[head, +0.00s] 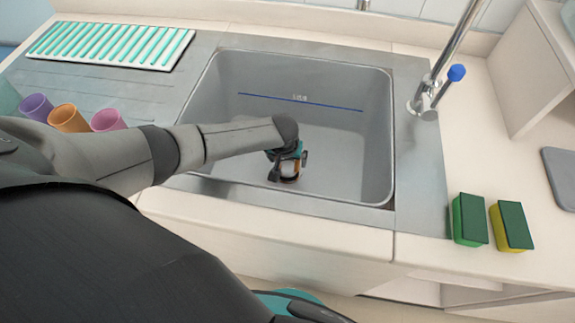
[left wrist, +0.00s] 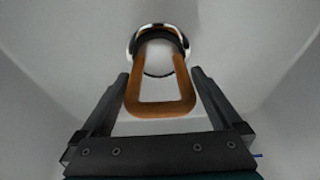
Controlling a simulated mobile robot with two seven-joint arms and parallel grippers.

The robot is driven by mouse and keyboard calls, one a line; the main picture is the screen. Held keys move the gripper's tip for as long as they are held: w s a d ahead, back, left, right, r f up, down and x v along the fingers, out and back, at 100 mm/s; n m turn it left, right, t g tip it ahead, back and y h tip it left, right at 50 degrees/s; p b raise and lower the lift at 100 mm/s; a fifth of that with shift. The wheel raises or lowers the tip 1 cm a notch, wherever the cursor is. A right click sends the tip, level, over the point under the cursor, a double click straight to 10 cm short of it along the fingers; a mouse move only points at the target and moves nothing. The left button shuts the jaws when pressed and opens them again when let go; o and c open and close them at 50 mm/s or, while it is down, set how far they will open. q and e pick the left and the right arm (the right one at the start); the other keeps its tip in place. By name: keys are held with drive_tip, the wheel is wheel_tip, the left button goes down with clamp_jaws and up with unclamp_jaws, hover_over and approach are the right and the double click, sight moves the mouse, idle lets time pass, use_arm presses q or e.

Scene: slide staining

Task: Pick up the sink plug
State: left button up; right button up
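The sink plug (left wrist: 159,108) shows in the left wrist view, with a brown-orange loop handle above a dark round body and a shiny ring. In the head view my left gripper (head: 287,172) reaches down into the grey sink (head: 345,160) near its front wall and mostly hides the plug. In the left wrist view the left gripper (left wrist: 161,75) is open. Its two fingers stand on either side of the handle, with a visible gap on each side. My right gripper is not in view.
A tap (head: 430,100) with a blue knob stands right of the sink. Two sponges, one green (head: 468,220) and one yellow-green (head: 511,227), sit at the front right. Purple (head: 36,107), orange (head: 68,118) and pink (head: 108,120) cups stand at left. A striped rack (head: 110,45) lies behind them.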

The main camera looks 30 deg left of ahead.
use_arm(q)
drive_tip(key=c, duration=1.2)
drive_tip(key=shift+o, duration=0.2)
